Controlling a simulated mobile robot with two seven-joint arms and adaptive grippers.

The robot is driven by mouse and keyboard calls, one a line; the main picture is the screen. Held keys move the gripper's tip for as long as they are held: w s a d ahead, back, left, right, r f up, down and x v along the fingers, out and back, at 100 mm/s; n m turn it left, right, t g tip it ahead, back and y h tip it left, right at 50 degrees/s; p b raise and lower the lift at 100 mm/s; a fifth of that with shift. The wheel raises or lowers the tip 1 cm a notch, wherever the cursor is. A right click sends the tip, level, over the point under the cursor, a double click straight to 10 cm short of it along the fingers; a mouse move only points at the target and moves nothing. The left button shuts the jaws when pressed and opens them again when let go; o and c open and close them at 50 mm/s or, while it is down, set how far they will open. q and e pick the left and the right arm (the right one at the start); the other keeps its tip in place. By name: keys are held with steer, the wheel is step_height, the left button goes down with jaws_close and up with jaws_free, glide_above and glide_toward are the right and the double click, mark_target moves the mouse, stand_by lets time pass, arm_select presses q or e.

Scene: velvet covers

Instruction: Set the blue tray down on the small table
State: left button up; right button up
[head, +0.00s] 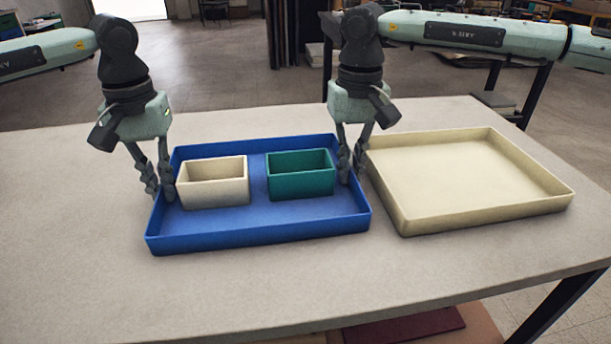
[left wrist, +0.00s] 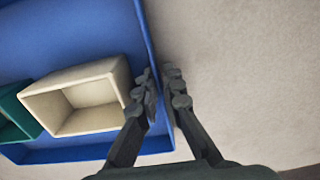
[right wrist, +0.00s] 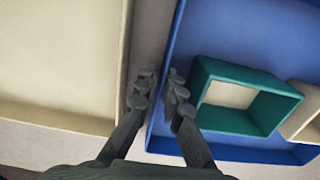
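The blue tray (head: 258,232) appears level on the large pale table, and I see no clear gap under it. It holds a cream open box (head: 213,187) on the left and a green open box (head: 300,180) on the right. My left gripper (head: 159,188) has its fingers close together on both sides of the tray's left wall, also seen in the left wrist view (left wrist: 162,84). My right gripper (head: 352,170) straddles the right wall the same way, as the right wrist view (right wrist: 160,88) shows. No small table is clearly identifiable.
A cream tray (head: 480,222) lies empty just right of the blue tray, close to my right gripper. The pale table (head: 70,250) is bare at the left and along the front. Dark-framed furniture (head: 300,30) stands behind on the tiled floor.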

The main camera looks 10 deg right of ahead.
arm_select(q)
steer(key=o, duration=0.3)
steer(key=shift+r, duration=0.1)
arm_select(e)
steer(key=o, duration=0.3)
steer(key=shift+r, duration=0.1)
